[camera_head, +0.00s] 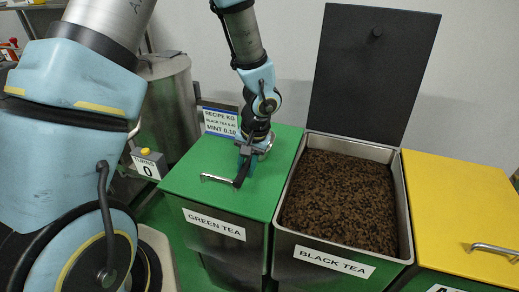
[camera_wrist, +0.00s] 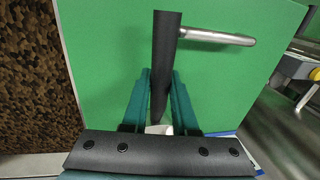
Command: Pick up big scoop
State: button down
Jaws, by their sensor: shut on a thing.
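The big scoop has a dark handle (camera_head: 241,174), and a metallic part (camera_head: 265,149) shows beside my wrist in the head view. My gripper (camera_head: 246,156) is low over the green lid of the green tea bin and is shut on the scoop handle. In the wrist view, the two teal fingers of my gripper (camera_wrist: 161,90) close on both sides of the black handle (camera_wrist: 166,50), which points away from the palm. A small pale patch shows between the fingers. My gripper hides much of the scoop. I cannot tell whether the scoop touches the lid.
The green lid (camera_head: 195,165) is closed, with a metal lid handle (camera_head: 216,178) close to the scoop handle. The black tea bin (camera_head: 283,232) stands open to the right, its dark lid (camera_head: 370,75) raised. A yellow lid (camera_head: 455,205) is farther right. A recipe sign (camera_head: 221,122) stands behind.

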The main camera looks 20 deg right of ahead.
jog(key=shift+r, duration=0.15)
notch_tip(320, 180, up, 10)
jog(key=shift+f+b, duration=0.1)
jog(key=shift+b, duration=0.3)
dwell(0.3)
jog(key=c, duration=1.3)
grip_release()
grip_shut()
